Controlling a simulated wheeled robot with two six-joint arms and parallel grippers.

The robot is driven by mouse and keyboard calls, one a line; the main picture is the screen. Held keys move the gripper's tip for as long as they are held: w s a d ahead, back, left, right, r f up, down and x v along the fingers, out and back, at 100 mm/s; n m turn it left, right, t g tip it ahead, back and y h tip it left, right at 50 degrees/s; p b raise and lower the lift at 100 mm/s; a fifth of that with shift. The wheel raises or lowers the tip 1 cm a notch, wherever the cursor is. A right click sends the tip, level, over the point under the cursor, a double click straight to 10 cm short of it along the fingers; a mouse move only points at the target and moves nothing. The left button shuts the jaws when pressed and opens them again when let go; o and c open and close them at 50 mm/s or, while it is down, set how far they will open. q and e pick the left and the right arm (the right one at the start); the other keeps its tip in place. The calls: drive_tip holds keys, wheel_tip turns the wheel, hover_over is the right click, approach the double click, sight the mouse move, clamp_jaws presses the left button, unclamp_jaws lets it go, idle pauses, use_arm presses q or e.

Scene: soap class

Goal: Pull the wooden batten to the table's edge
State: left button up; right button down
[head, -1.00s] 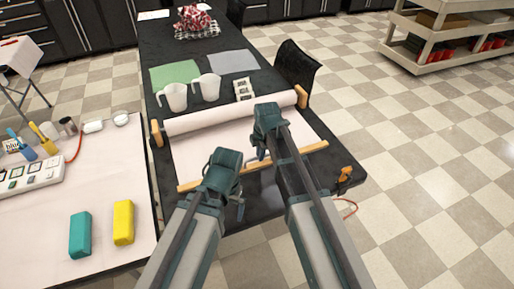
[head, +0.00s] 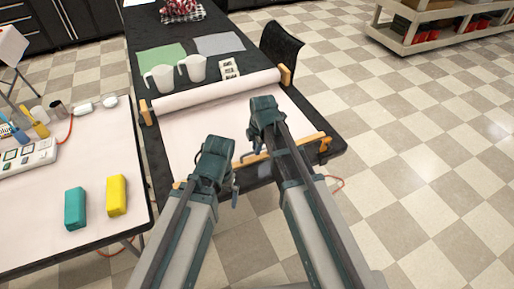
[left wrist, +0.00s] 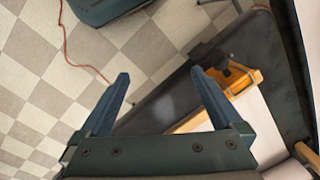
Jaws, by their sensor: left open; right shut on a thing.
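The wooden batten (head: 307,141) is a thin light-brown strip along the near end of a pale sheet (head: 205,125) on the dark table. It lies close to the table's near edge, its right end near an orange clamp (head: 325,146). My right gripper (head: 258,147) is shut on the batten near its middle; its fingers are partly hidden by the arm. My left gripper (head: 234,186) is left of it, by the near edge, hiding part of the batten. In the left wrist view my left gripper (left wrist: 160,76) is open and empty, with the batten (left wrist: 190,122) beside its right finger.
The sheet comes off a pale roll (head: 215,91) between wooden end blocks. Two white jugs (head: 192,69) stand beyond it. A side table at left holds a teal block (head: 75,208) and a yellow block (head: 116,195).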

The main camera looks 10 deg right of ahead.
drive_tip(key=shift+s+d, duration=0.3)
drive_tip(key=shift+s, duration=0.5)
use_arm(q)
drive_tip(key=shift+s+d, duration=0.1)
drive_tip(key=shift+s, duration=0.15)
use_arm(e)
drive_tip(key=shift+s+d, duration=0.2)
drive_tip(key=shift+s, duration=0.45)
drive_tip(key=shift+s+d, duration=0.2)
drive_tip(key=shift+s, duration=0.45)
drive_tip(key=c, duration=0.9)
unclamp_jaws()
drive_tip(key=shift+s, duration=0.1)
drive_tip(key=shift+r+p, duration=0.8)
use_arm(q)
wheel_tip(320, 180, up, 14)
drive_tip(key=p, duration=1.2)
drive_tip(key=shift+f, duration=0.25)
use_arm(e)
drive_tip(key=r, duration=0.4)
drive_tip(key=s+r, duration=0.1)
drive_tip(key=r, duration=0.3)
drive_tip(key=s+d+r, duration=0.1)
drive_tip(key=r, duration=0.3)
drive_tip(key=shift+s, duration=0.2)
